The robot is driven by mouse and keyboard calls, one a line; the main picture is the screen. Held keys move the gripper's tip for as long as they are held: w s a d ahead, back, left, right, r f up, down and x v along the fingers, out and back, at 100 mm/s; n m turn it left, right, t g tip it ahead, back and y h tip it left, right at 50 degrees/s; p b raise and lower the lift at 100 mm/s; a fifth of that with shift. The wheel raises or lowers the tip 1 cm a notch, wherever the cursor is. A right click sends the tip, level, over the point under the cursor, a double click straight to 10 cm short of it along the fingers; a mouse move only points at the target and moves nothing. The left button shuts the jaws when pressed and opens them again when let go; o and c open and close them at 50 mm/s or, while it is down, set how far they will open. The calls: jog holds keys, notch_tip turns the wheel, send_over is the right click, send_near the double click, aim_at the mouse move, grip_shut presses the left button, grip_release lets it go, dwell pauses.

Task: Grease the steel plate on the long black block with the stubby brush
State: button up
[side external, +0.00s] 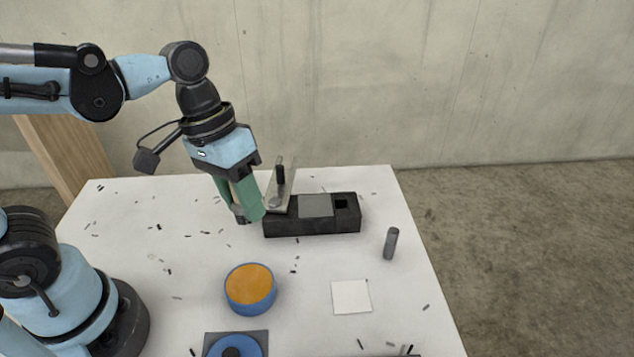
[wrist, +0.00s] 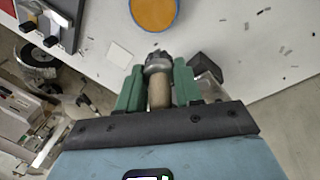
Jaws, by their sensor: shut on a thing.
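My gripper (side external: 246,212) has green fingers shut on the stubby brush, just left of the long black block. In the wrist view the brush (wrist: 159,92) shows a short tan handle between the fingers (wrist: 158,88) and a dark grey end beyond them. In the side view the fingers hide most of it, and whether its tip touches anything is unclear. The long black block (side external: 300,226) lies on the white table, with the flat grey steel plate (side external: 315,206) on its top and a square dark hole near its right end. Grease on the plate cannot be made out.
A blue pot of orange stuff (side external: 250,288) stands in front of the block. A white square (side external: 351,296), a grey cylinder (side external: 391,243) and a blue round part (side external: 235,346) lie nearby. A pale upright panel (side external: 289,178) with a dark-handled tool stands by the block's left end. Dark chips litter the table (side external: 150,290).

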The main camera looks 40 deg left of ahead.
jog(key=s+d+f+h, duration=0.1)
jog(key=s+d+f, duration=0.1)
jog(key=s+d, duration=0.15)
send_over(253, 282)
jog(key=a, duration=0.1)
jog(key=shift+a+f, duration=0.15)
jog(key=shift+f, duration=2.8)
jog(key=shift+f, duration=0.75)
jog(key=shift+r, duration=0.1)
notch_tip(253, 282, up, 7)
dwell(0.5)
dwell(0.4)
